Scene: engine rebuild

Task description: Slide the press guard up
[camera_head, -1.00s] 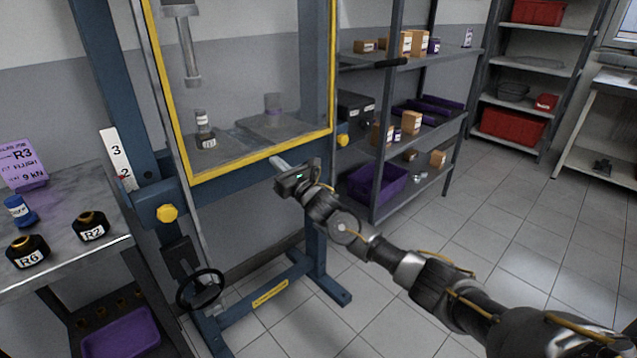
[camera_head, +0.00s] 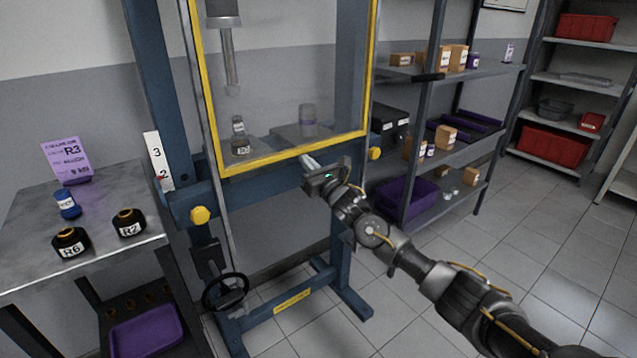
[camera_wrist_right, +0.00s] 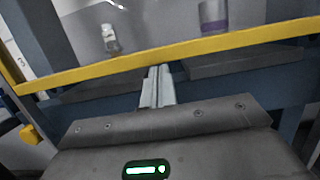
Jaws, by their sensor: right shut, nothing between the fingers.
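The press guard (camera_head: 296,153) is a clear panel in a yellow frame on the front of the blue press (camera_head: 152,75). Its lower yellow bar is level with the press table, and parts on the table show through the panel. My right gripper (camera_head: 308,160) is shut and empty, its fingertips at the lower bar, right of its middle. In the right wrist view the closed fingers (camera_wrist_right: 157,80) point at the underside of the yellow bar (camera_wrist_right: 165,54). I cannot tell whether they touch it. My left gripper is not in view.
A steel bench (camera_head: 40,210) with black parts R6 (camera_head: 70,243) and R2 (camera_head: 129,223) stands left of the press. A handwheel (camera_head: 225,291) and yellow knobs (camera_head: 200,216) stick out from the press. A shelf rack (camera_head: 432,120) stands close on the right. The floor at right is clear.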

